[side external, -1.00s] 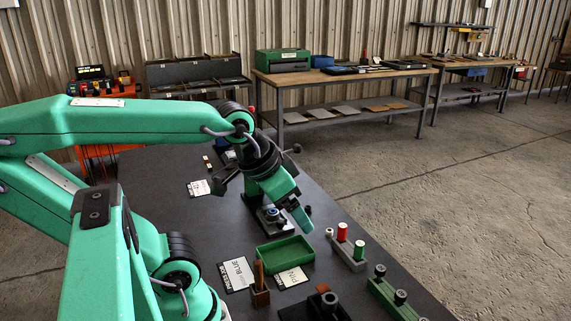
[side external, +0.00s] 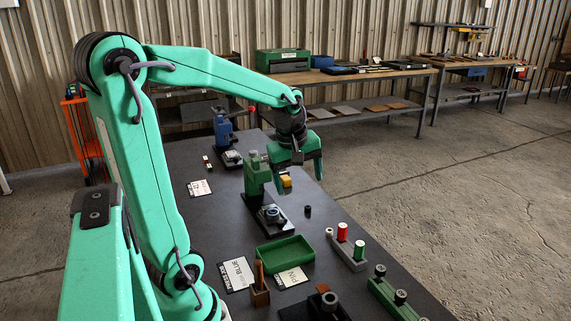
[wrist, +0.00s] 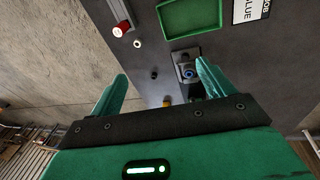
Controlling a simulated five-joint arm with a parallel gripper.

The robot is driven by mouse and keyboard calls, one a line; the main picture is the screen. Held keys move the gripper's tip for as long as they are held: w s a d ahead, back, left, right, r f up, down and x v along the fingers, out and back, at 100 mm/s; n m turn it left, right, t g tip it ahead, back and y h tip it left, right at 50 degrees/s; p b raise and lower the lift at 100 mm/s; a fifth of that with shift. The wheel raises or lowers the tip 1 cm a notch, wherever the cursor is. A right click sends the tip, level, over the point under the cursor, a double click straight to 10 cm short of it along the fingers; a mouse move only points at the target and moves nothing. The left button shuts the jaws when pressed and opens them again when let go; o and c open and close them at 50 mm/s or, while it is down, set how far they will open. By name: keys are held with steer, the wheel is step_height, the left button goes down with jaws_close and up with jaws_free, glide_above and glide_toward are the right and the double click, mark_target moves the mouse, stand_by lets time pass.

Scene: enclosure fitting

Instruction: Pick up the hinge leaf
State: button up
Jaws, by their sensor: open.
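I cannot pick out the hinge leaf with certainty in either view. My gripper (side external: 299,180) is open, pointing down above the back part of the dark table, beside a dark green upright fixture (side external: 255,172). In the wrist view, my gripper's (wrist: 163,72) two green fingers are spread wide with nothing clasped between their tips. A small yellow piece (side external: 286,181) shows at the gripper by the fixture. In the wrist view the yellow piece (wrist: 167,101) is partly hidden by the gripper body.
A fixture base with a round metal part (side external: 272,214) stands below the gripper. A green tray (side external: 285,251), a rack with red and green cylinders (side external: 346,246), and a blue device (side external: 223,128) are on the table. A small dark cylinder (side external: 308,211) stands alone.

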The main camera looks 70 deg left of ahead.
steer(key=a+f+n+g, duration=0.1)
steer(key=a+f+n, duration=0.4)
steer(key=a+n, duration=0.3)
steer(key=n+g+h, duration=0.1)
steer(key=n, duration=0.6)
glide_toward(271, 210)
steer(key=shift+w+a+f, duration=0.4)
steer(key=shift+a+f, duration=0.05)
steer(key=shift+f, duration=0.15)
steer(key=shift+s+d+f, duration=0.1)
steer(key=shift+s+f, duration=0.05)
steer(key=shift+f, duration=3.6)
steer(key=c, duration=1.2)
steer(key=shift+r, duration=0.15)
